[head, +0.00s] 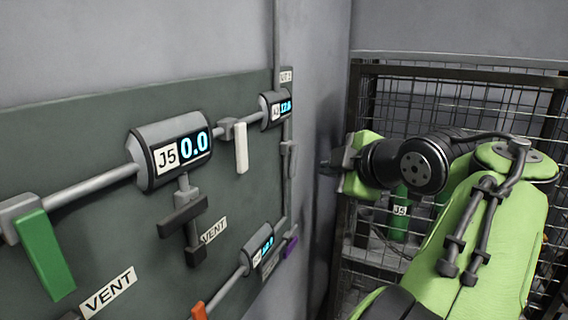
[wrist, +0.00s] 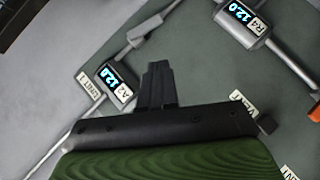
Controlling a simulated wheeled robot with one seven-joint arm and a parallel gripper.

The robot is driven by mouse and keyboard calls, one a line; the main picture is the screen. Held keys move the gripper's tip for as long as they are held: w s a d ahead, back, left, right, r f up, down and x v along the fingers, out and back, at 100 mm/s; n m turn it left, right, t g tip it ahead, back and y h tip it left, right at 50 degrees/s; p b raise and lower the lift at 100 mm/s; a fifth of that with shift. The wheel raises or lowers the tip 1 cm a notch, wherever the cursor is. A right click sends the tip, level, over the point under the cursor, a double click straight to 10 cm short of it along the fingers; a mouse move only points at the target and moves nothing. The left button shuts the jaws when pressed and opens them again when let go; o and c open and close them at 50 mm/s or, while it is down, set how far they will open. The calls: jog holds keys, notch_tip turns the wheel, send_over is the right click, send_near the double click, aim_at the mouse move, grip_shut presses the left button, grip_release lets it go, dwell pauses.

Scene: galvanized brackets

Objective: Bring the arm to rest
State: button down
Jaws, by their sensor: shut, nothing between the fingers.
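My green arm (head: 480,245) reaches in from the right in the head view. My gripper (head: 326,163) is at its left end, in front of the wire cage and clear of the panel's fittings. In the wrist view my gripper (wrist: 157,75) shows as dark fingers pressed together, with nothing between them. The panel with pipes lies behind the fingers in that view.
A panel (head: 90,125) on the left wall carries pipes, a J5 gauge (head: 170,150) reading 0.0, a green handle (head: 45,252), a white handle (head: 241,148) and a dark handle (head: 182,216). A wire cage (head: 450,95) with a green bottle (head: 398,222) stands behind my arm.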

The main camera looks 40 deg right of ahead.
jog(key=w+a+f+m+g+y+p, duration=0.1)
jog(key=w+a+m+y+p, duration=0.15)
jog(key=a, duration=0.55)
jog(key=w+a+f+m+g+y+p, duration=0.1)
jog(key=w+a+f+m+p, duration=0.15)
jog(key=a, duration=0.65)
jog(key=s+a+f+m+g+p, duration=0.3)
jog(key=s+a+f+g, duration=0.1)
jog(key=s+a+f, duration=0.7)
jog(key=shift+s+f+m+g+y, duration=0.15)
jog(key=shift+s+m+g+y, duration=0.25)
jog(key=shift+s, duration=0.1)
